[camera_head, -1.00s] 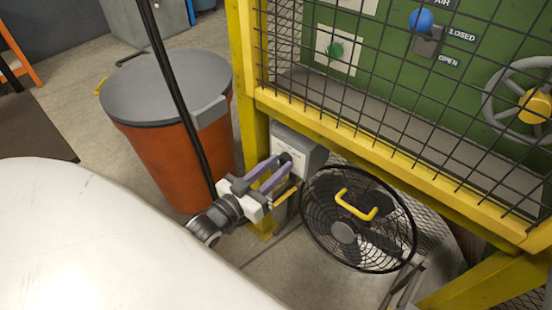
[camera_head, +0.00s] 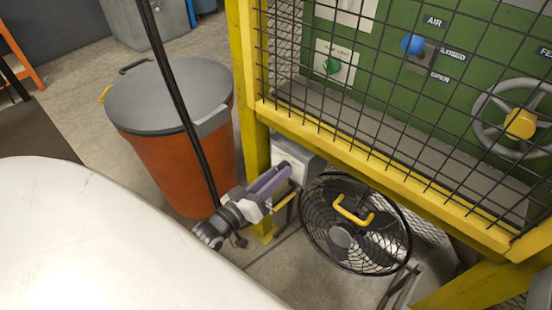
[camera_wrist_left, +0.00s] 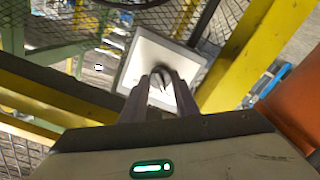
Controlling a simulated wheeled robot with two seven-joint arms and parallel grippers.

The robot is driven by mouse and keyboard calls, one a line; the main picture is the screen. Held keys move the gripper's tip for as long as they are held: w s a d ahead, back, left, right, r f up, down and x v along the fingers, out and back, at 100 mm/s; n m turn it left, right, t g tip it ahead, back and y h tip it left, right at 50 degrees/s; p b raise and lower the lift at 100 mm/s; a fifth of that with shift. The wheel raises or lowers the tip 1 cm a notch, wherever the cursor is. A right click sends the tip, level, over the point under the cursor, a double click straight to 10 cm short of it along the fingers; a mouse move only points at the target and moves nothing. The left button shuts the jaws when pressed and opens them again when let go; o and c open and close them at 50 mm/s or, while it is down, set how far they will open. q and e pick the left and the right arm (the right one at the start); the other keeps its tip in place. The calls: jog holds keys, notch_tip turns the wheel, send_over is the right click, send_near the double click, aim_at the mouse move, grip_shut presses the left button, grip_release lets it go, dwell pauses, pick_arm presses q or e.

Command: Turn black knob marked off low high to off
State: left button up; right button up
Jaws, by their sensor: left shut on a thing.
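The black knob (camera_wrist_left: 162,76) is on the pale front plate (camera_wrist_left: 136,68) of a small grey box, in the left wrist view. In the head view the same box (camera_head: 309,160) is fixed by the yellow post, beside the fan. My left gripper (camera_head: 286,168) reaches the box front from the lower left. Its two purple-grey fingers (camera_wrist_left: 161,88) are shut on the knob, one on each side. The fingers hide most of the knob in the head view. I cannot read the off, low and high marks or tell the knob's setting. My right gripper is not in view.
A black caged fan (camera_head: 340,236) with a yellow handle stands close right of the box. A yellow guard frame (camera_head: 370,160) with wire mesh is above. An orange bin (camera_head: 170,155) with a grey lid stands left. A white rounded surface (camera_head: 90,240) fills the lower left.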

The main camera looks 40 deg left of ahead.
pick_arm(q)
jog(key=o, duration=1.1)
jog(key=shift+c, duration=0.2)
jog(key=s+p, duration=0.2)
jog(key=s, duration=0.8)
jog(key=shift+s+a, duration=0.15)
jog(key=shift+a, duration=0.25)
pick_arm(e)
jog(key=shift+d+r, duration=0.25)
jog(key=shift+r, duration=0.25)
